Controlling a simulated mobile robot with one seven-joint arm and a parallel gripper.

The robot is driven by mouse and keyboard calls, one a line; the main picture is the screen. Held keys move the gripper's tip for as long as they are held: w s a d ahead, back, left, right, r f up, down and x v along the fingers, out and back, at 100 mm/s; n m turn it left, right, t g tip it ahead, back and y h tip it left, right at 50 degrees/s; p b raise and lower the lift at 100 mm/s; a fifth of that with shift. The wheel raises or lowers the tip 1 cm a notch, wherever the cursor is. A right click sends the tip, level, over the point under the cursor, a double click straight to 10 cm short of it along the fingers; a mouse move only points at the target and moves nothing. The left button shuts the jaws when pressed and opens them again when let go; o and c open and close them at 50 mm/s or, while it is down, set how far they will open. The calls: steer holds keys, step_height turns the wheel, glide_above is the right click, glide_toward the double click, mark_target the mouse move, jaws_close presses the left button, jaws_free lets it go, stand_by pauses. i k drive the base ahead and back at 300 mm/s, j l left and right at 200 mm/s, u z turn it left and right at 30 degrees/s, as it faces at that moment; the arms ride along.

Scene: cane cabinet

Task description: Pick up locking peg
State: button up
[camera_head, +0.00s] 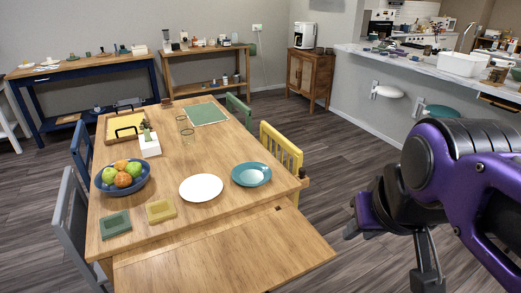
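My purple and black arm fills the right side of the head view. The end of my gripper (426,268) hangs over the floor to the right of the table, with a dark finger-like part pointing down. I cannot make out the gap between its fingers, and no held object shows. I cannot identify the locking peg for certain. A small brown piece (304,173) shows at the right table edge, near the yellow chair. A small dark mark (278,208) shows near the seam of the pulled-out leaf. Both are too small to tell. My gripper is apart from both.
The leaf (225,262) is bare. Chairs, including a yellow one (280,149), flank the table. Floor to the right is clear.

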mark_target(302, 170)
steer(key=i+l+u, duration=0.65)
steer(key=i+l, duration=0.4)
